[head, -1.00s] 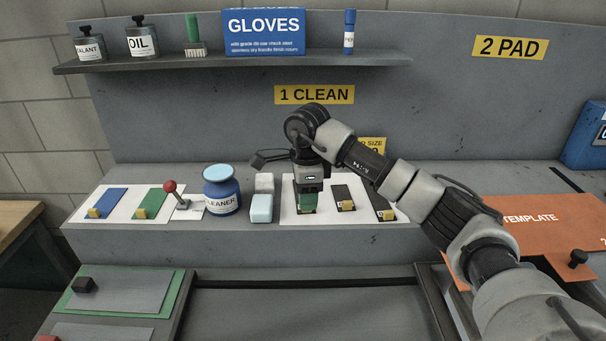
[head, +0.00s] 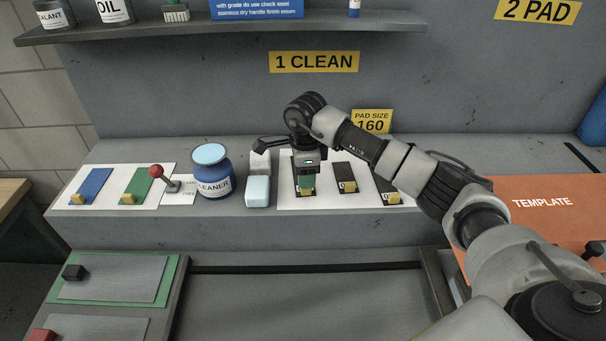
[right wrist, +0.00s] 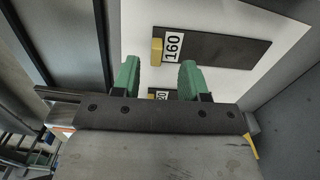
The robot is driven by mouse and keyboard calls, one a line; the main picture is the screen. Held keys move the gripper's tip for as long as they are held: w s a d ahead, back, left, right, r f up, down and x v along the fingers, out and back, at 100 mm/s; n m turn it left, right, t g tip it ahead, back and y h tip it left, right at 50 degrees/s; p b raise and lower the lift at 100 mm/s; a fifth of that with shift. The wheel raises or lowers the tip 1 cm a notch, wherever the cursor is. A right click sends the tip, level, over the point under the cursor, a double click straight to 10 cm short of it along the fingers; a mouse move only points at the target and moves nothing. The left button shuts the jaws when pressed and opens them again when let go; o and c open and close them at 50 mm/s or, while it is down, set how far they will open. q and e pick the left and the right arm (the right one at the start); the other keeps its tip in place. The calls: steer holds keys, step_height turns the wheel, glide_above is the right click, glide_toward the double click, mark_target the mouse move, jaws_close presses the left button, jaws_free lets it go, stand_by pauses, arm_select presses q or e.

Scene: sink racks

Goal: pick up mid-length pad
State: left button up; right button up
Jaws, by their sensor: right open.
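Several dark pads with yellow tabs lie on a white sheet (head: 286,195) on the ledge: a left pad (head: 297,190), partly hidden behind my right gripper, a middle pad (head: 345,174) and a right pad (head: 384,186). I cannot judge their lengths here. My right gripper (head: 306,183) points down over the left pad. In the right wrist view its green fingers (right wrist: 160,80) are apart with nothing held between them. A dark pad (right wrist: 215,49) labelled 160 lies beyond the fingers, and another label and tab show in the gap. My left gripper is not in view.
A sponge (head: 258,190) and a blue cleaner jar (head: 212,178) stand left of the sheet. Blue (head: 92,185) and green (head: 138,183) strips lie farther left. A sign (head: 370,121) reads PAD SIZE 160. An orange template (head: 540,215) lies at the right.

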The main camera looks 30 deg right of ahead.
steer(key=shift+s+f+p, duration=0.2)
steer(key=shift+f+p, duration=0.4)
steer(key=shift+f, duration=1.35)
jaws_close()
steer(key=shift+r, duration=0.1)
